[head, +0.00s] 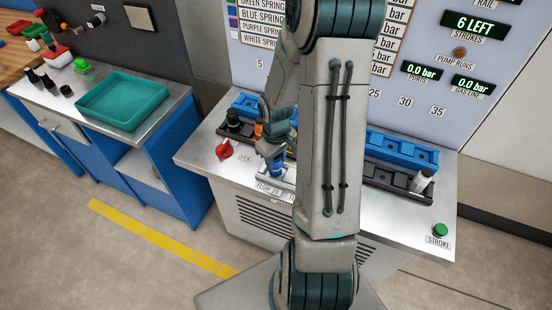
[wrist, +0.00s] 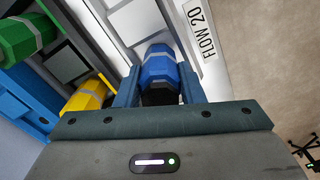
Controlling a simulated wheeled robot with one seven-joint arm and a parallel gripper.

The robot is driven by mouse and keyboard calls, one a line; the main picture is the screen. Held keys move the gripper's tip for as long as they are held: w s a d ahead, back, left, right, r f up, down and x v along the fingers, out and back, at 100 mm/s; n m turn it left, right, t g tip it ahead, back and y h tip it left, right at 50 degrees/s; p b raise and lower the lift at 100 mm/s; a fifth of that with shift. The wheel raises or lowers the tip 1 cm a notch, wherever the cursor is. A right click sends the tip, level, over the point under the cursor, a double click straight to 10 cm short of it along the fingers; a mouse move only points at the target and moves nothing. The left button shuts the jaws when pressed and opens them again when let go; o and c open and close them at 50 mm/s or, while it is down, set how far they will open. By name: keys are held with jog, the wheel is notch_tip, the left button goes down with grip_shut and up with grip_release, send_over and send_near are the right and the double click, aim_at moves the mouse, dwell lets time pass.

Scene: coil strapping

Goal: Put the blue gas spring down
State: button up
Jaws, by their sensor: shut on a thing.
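The blue gas spring (wrist: 160,68) sits between the two fingers of my gripper (wrist: 158,88), which is shut on it. Its blue faceted body shows, with a black part nearer the palm. In the head view the blue gas spring (head: 277,169) is at the front edge of the machine's bench, close to the FLOW 20 label (head: 268,189). My gripper (head: 271,150) is just above it there, partly hidden by my arm. I cannot tell whether the spring touches the bench or a seat below it.
A blue rail (head: 400,150) and a dark rail (head: 375,172) run behind, with a black spring (head: 233,119) and a white one (head: 422,181). Green (wrist: 27,35) and yellow (wrist: 88,97) springs are close by. A red valve knob (head: 224,150) and green tray (head: 122,101) are left.

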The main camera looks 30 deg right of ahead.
jog(key=shift+f, duration=0.15)
jog(key=o, duration=1.2)
